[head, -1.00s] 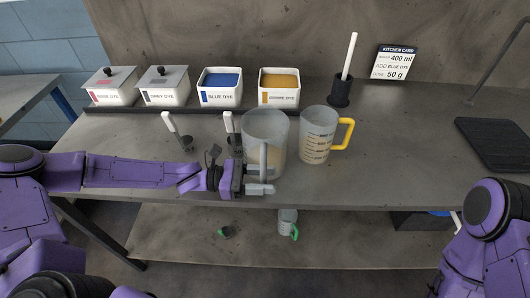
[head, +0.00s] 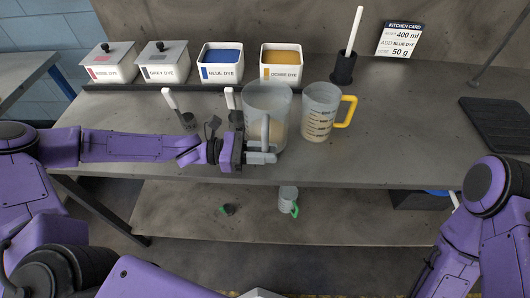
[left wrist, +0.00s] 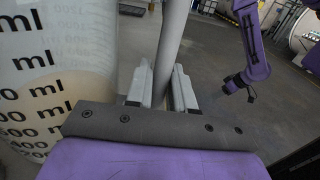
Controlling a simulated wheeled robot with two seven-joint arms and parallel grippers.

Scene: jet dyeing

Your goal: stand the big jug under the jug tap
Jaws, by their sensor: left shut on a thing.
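The big jug (head: 268,104) is a tall, clear vessel with a grey upright handle, upright at the front edge of the worktop. Black ml marks show on it in the left wrist view (left wrist: 40,60), and its lower part looks tan. My left gripper (head: 262,153) is shut on the handle, which stands between its fingers in the left wrist view (left wrist: 170,60). I cannot tell whether the jug's base touches the worktop. The jug tap is not recognisable in these views. My right arm shows at the right, but its fingers cannot be made out.
A smaller jug (head: 318,115) with a yellow handle stands close right of the big jug. Dye bins, including blue (head: 220,71) and ochre (head: 281,72), line the back. White-handled tools (head: 171,100) stand left. The worktop (head: 410,125) is clear toward the black mat (head: 500,122).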

